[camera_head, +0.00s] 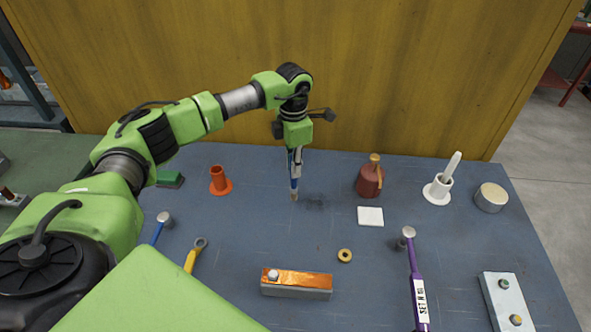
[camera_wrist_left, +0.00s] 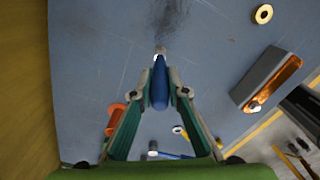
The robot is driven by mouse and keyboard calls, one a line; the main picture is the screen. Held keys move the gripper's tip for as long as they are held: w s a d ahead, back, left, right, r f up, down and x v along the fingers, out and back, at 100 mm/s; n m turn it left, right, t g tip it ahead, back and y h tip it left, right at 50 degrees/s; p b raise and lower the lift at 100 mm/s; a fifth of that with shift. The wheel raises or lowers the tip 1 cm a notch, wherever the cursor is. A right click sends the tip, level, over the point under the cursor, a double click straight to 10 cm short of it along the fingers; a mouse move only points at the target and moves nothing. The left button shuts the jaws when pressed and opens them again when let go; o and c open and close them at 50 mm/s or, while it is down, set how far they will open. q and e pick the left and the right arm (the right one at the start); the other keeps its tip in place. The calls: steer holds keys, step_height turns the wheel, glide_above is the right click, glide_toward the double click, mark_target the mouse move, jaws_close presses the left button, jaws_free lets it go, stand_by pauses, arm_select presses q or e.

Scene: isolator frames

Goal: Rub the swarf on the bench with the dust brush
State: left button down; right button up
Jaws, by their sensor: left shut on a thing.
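My left gripper (camera_head: 295,157) points down over the back middle of the bench (camera_head: 330,185) and is shut on the dust brush (camera_head: 294,187). The brush has a blue handle and is held nearly upright, bristle end down. In the left wrist view, the blue handle (camera_wrist_left: 159,85) sits between the fingers of the gripper (camera_wrist_left: 161,92). The swarf (camera_head: 314,202) is a faint dark patch just right of the brush tip; it also shows in the left wrist view (camera_wrist_left: 220,22). I cannot tell whether the bristles touch the bench. My right gripper is not in view.
An orange cone-shaped holder (camera_head: 219,182) stands left of the brush. A brown bottle (camera_head: 370,180) and a white pad (camera_head: 370,216) are to the right. A yellow ring (camera_head: 345,255) and a copper-topped block (camera_head: 297,283) lie in front. A wooden panel (camera_head: 400,80) rises behind the bench.

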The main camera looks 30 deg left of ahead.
arm_select(q)
steer(key=r, duration=0.1)
steer(key=r+p, duration=0.1)
steer(key=shift+w+d+r, duration=0.1)
steer(key=shift+d+r, duration=0.3)
steer(key=shift+a+r+p, duration=0.2)
steer(key=shift+r+p, duration=0.55)
steer(key=shift+r, duration=0.65)
steer(key=shift+d, duration=0.1)
steer(key=shift+f, duration=0.1)
